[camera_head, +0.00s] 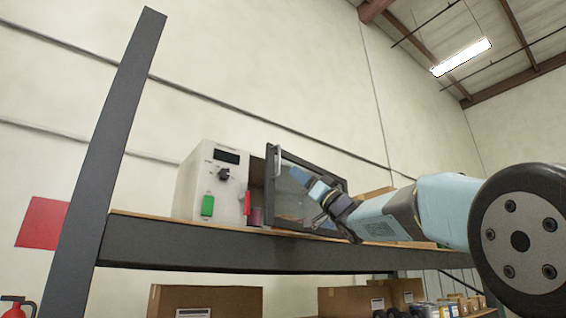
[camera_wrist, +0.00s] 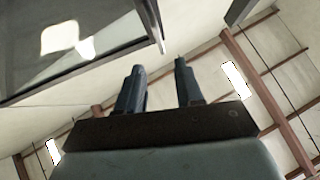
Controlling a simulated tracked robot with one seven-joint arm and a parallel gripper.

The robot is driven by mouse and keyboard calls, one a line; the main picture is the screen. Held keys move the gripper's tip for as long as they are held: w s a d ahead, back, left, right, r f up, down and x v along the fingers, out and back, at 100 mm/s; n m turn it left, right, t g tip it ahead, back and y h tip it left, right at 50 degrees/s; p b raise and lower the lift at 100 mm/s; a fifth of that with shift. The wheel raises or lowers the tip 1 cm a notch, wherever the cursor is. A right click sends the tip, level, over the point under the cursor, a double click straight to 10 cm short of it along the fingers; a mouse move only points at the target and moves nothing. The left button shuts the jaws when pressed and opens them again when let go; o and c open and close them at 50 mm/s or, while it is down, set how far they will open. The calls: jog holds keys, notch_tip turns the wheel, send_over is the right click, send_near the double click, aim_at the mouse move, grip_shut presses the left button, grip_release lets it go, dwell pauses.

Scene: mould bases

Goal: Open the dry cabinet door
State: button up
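The dry cabinet (camera_head: 205,178) is a white box on the upper shelf in the head view, with a dark display, a black knob and green and red parts on its front. Its dark-framed glass door (camera_head: 290,155) stands at an angle to the front, with a gap showing the dark inside at its left edge. A pale upright handle (camera_head: 278,161) is near that edge. My gripper (camera_head: 314,193) is in front of the glass. In the wrist view, the fingers (camera_wrist: 159,66) are apart with nothing between them; the door frame (camera_wrist: 90,62) is at upper left. Contact with the door is unclear.
The dark shelf beam (camera_head: 250,252) runs below the cabinet, and a dark upright post (camera_head: 105,150) stands at left. Cardboard boxes (camera_head: 205,300) and small containers are on the lower level. A brown box (camera_head: 375,193) shows behind my arm.

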aim_at(282, 161)
jog(key=x, duration=0.9)
jog(key=shift+w+a+r, duration=0.1)
jog(key=shift+a+r, duration=0.05)
jog(key=shift+r, duration=0.05)
jog(key=shift+c, duration=0.3)
grip_shut()
